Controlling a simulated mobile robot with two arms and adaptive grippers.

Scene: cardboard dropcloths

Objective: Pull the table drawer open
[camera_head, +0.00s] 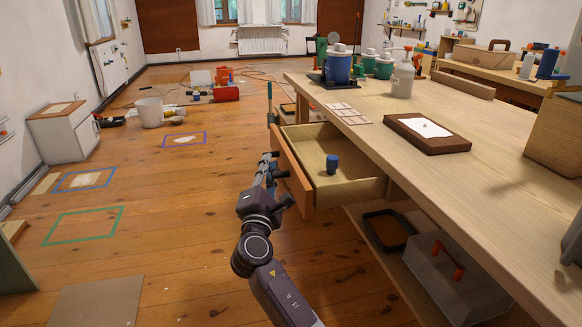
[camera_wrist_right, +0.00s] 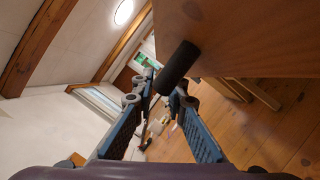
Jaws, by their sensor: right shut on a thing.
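The table drawer (camera_head: 293,166) is pulled out from the left side of the wooden workbench (camera_head: 470,165); its inside shows. My right gripper (camera_head: 268,162) is at the outer face of the drawer front, shut on the dark drawer handle. In the right wrist view the handle (camera_wrist_right: 178,67) sticks out from the wooden drawer front (camera_wrist_right: 235,38) by the blue-padded fingers (camera_wrist_right: 155,95). In the head view the fingers mostly hide the handle. My left gripper is not in view.
On the bench stand a blue jug (camera_head: 338,66), a white pump bottle (camera_head: 403,78) and a brown tray (camera_head: 428,134). The wooden floor left of the drawer (camera_head: 190,215) is mostly clear.

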